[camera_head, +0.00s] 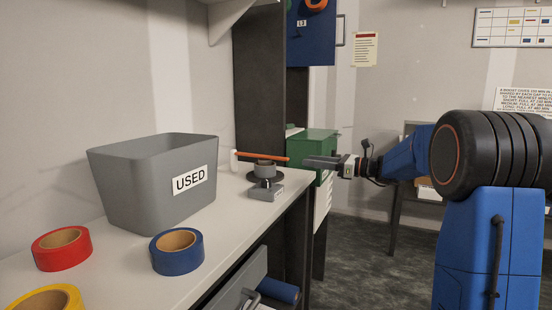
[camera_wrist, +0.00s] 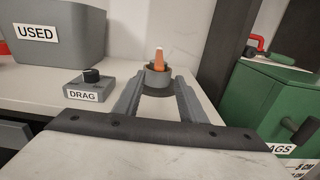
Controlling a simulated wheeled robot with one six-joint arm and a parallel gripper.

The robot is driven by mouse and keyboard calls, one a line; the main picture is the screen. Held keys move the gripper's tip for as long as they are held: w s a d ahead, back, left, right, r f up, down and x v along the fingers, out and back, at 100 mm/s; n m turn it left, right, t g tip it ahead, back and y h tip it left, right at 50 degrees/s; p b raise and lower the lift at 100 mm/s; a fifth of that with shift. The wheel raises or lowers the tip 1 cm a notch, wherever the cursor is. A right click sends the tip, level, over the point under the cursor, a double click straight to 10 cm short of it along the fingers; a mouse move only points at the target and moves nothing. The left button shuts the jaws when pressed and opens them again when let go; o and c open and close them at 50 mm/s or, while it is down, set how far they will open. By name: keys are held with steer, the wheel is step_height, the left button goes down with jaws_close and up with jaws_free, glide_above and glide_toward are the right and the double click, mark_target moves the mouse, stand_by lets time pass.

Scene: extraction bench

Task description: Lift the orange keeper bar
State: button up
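The orange keeper bar (camera_head: 262,156) lies roughly level across the top of a grey round fitting (camera_head: 264,171) on the bench. A white upright piece (camera_head: 234,162) stands at its far left end. In the wrist view the bar (camera_wrist: 159,58) is seen nearly end-on above the fitting (camera_wrist: 158,78). My gripper (camera_head: 308,160) is to the right of the bar near its right end, apart from it by a small gap. In the wrist view my gripper's two fingers (camera_wrist: 158,90) are spread and empty, pointing toward the fitting and bar.
A small grey box labelled DRAG (camera_head: 264,192) sits in front of the fitting. A grey USED bin (camera_head: 143,192) and red (camera_head: 62,249), blue (camera_head: 177,252) and yellow (camera_head: 48,299) tape rolls are left. A green box (camera_head: 316,143) stands behind, beside a dark post (camera_head: 259,90).

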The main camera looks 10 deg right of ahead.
mark_target(276, 157)
steer(key=x, duration=1.5)
steer(key=shift+s, duration=0.1)
jaws_close()
